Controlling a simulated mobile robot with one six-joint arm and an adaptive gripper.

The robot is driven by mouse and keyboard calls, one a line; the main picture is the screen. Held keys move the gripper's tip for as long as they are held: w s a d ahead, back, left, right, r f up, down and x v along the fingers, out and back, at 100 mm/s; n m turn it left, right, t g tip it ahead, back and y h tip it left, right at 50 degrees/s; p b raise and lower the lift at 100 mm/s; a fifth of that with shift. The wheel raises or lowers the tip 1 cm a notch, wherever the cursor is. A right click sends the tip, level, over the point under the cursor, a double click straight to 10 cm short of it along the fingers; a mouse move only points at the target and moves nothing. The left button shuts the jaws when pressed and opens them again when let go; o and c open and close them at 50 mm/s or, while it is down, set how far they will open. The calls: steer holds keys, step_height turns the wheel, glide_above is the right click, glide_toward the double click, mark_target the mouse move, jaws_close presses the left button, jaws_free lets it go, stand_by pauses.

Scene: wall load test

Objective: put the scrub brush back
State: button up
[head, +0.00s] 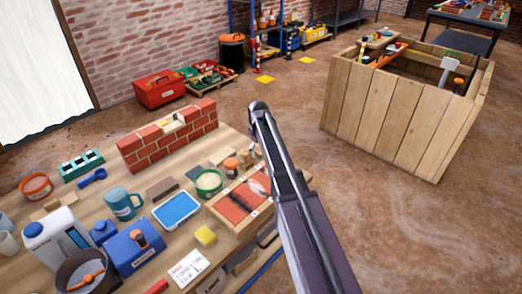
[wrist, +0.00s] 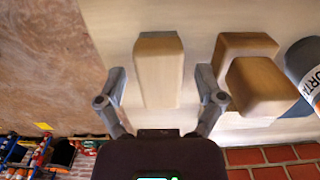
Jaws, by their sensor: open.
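I cannot pick out the scrub brush for certain in either view. In the wrist view my gripper (wrist: 163,92) is open, its fingers on either side of a pale wooden block (wrist: 158,68) on the worktop; I cannot tell whether they touch it or whether it is part of a brush. In the head view my arm hides the gripper near the table's far right edge. A brown-grey block (head: 162,187) lies on the table (head: 103,182) behind the blue-framed tray. A red-lined wooden tray (head: 237,205) holds dark shapes that I cannot make out.
Two wooden blocks (wrist: 248,75) and a labelled grey tub (wrist: 303,65) stand right of the gripper. A small brick wall (head: 168,140) stands at the table's back. Cups, jugs and tubs crowd the left. A wooden crate (head: 400,115) stands across open floor.

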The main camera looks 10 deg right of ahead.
mark_target(259, 151)
step_height(259, 151, up, 11)
steer(key=p, duration=1)
steer(key=shift+p, duration=0.3)
stand_by(0.4)
steer(key=s+m, duration=0.7)
steer(key=s, duration=2.1)
steer(key=shift+s+d, duration=0.3)
steer(key=shift+s, duration=0.1)
